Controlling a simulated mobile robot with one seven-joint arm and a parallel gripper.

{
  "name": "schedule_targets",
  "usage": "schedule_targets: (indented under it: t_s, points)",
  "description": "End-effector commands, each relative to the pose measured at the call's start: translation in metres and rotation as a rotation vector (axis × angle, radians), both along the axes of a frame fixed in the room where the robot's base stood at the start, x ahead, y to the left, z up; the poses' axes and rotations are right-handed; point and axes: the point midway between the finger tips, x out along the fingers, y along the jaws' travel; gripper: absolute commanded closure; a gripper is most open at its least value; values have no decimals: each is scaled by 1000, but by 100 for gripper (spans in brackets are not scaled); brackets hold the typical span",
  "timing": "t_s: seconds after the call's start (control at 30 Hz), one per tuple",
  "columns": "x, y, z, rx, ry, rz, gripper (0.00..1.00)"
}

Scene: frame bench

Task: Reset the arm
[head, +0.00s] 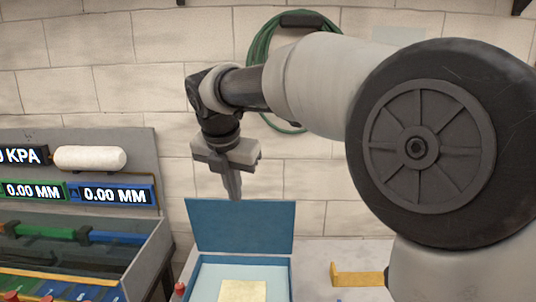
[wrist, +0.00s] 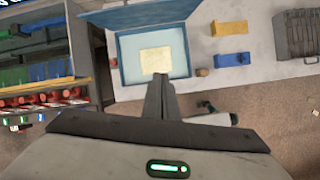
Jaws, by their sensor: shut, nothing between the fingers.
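My gripper (head: 236,190) hangs from my raised arm, pointing down above the back of the white bench, in front of the block wall. Its fingers are together with nothing between them. In the wrist view my gripper (wrist: 158,82) shows shut at the centre, with its fingertips over the near edge of an open blue box. The gripper is apart from the box in the head view.
The open blue box (head: 240,226) holds a pale yellow sheet (head: 243,290). A yellow bracket (head: 358,277) lies right of it. A rack (head: 78,230) with displays stands left. A green hose (head: 262,50) hangs behind. A grey case (wrist: 297,33) sits far right.

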Motion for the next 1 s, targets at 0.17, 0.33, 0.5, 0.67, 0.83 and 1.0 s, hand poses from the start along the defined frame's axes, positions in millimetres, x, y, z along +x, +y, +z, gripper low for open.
schedule_targets:
  t_s: [0.17,0.33,0.5,0.67,0.83,1.0]
  points:
    - [-37,-51,10,141,-41,-398,100]
    - [-90,-110,12,362,-97,-921,100]
    - [-161,-171,-4,692,-145,-1578,100]
    - [-218,-203,-32,998,-141,-2115,100]
    - [-250,-214,-55,1198,-102,-2446,100]
    - [-258,-216,-63,1250,-85,-2543,100]
